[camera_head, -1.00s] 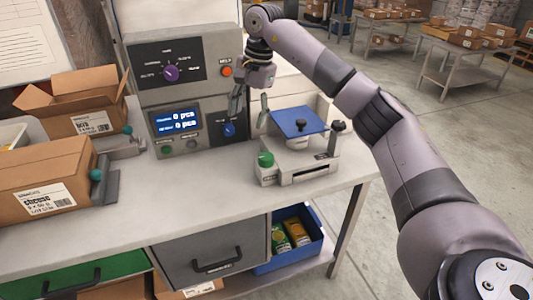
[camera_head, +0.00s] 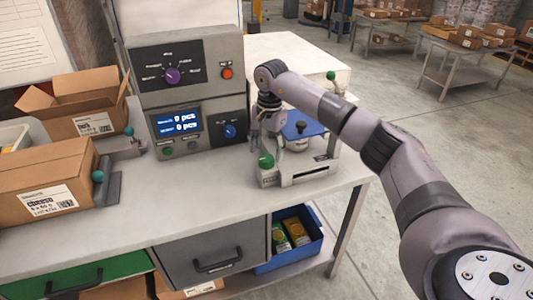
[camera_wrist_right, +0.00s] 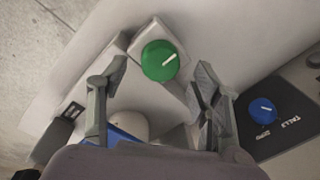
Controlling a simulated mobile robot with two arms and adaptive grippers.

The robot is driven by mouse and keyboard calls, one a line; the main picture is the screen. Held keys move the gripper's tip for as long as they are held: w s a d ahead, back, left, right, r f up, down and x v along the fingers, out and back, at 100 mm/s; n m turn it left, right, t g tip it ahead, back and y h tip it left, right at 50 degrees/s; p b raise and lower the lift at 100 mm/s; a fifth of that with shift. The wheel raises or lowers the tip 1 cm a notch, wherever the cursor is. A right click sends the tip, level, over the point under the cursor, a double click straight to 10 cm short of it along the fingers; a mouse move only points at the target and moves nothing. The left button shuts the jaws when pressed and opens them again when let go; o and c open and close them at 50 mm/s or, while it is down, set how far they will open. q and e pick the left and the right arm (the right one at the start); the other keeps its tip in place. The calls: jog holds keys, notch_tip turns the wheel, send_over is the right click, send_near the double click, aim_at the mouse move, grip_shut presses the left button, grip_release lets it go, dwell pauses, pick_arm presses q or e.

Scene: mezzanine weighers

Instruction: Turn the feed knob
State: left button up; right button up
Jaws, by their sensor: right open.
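A round green knob (camera_head: 265,161) with a white pointer line tops a small pale block at the left front of the bench scale (camera_head: 310,172); the block's label is too small to read for certain. In the right wrist view the green knob (camera_wrist_right: 160,60) shows between the spread fingers, apart from both. My right gripper (camera_head: 265,146) points down above and just behind the green knob, open and empty; its fingers also show in the wrist view (camera_wrist_right: 154,70). A blue knob (camera_head: 229,131) on the console also shows in the wrist view (camera_wrist_right: 262,111). My left gripper is out of view.
The grey console (camera_head: 190,45) stands behind, with a purple dial (camera_head: 172,76), a red-orange button (camera_head: 227,73) and a lit display (camera_head: 178,122). The scale's blue plate (camera_head: 300,122) is close beside my right gripper. Cartons (camera_head: 45,185) stand left; the bench front is clear.

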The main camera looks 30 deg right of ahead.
aim_at(266, 161)
jog(key=shift+f, duration=1.4)
jog(key=shift+c, duration=0.3)
jog(key=c, duration=1.1)
